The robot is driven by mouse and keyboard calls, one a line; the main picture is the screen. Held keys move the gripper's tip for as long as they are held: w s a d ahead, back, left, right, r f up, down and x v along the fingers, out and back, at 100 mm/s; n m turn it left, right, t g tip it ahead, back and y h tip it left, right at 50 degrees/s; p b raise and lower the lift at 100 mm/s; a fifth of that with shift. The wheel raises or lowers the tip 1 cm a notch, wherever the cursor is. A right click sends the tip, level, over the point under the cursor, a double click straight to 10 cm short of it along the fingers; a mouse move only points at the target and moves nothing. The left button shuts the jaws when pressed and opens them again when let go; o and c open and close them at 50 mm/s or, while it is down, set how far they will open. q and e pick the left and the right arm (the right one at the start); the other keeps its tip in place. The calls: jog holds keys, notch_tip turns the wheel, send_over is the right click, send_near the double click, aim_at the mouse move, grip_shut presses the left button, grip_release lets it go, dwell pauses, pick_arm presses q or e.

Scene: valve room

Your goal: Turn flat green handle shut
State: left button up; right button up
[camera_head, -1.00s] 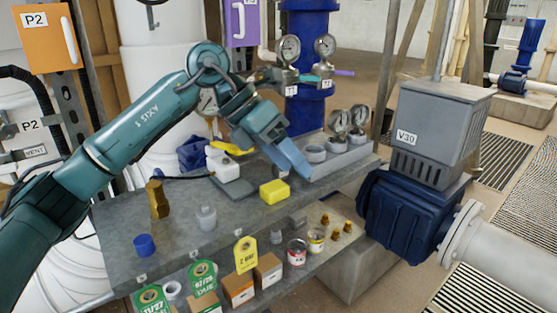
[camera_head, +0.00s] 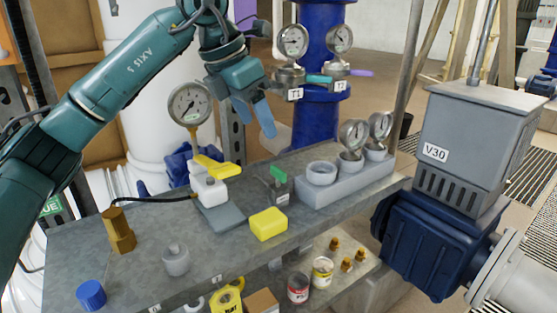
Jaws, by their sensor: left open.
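A flat green-teal handle (camera_head: 319,79) sits at the gauge fitting with tag T1 (camera_head: 295,94), on the blue pipe (camera_head: 314,120). It lies roughly level and points right, towards tag T2 (camera_head: 340,86). A smaller green piece (camera_head: 279,174) stands on a little fitting on the bench. My left gripper (camera_head: 254,117) is open and empty, fingers pointing down, left of the T1 fitting and apart from it. It hangs above the back of the bench. My right gripper is not in view.
A purple handle (camera_head: 361,73) is beside T2. The bench (camera_head: 235,260) carries a round gauge (camera_head: 190,104), a yellow-handled bottle (camera_head: 208,190), a yellow block (camera_head: 268,224) and a grey gauge rack (camera_head: 345,182). The V30 unit (camera_head: 465,150) stands right.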

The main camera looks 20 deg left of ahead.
aim_at(278, 169)
pick_arm(q)
jog(key=b+x, duration=0.1)
jog(key=x, duration=1)
jog(key=shift+d+f, duration=0.1)
jog(key=shift+f, duration=0.2)
jog(key=c, duration=1)
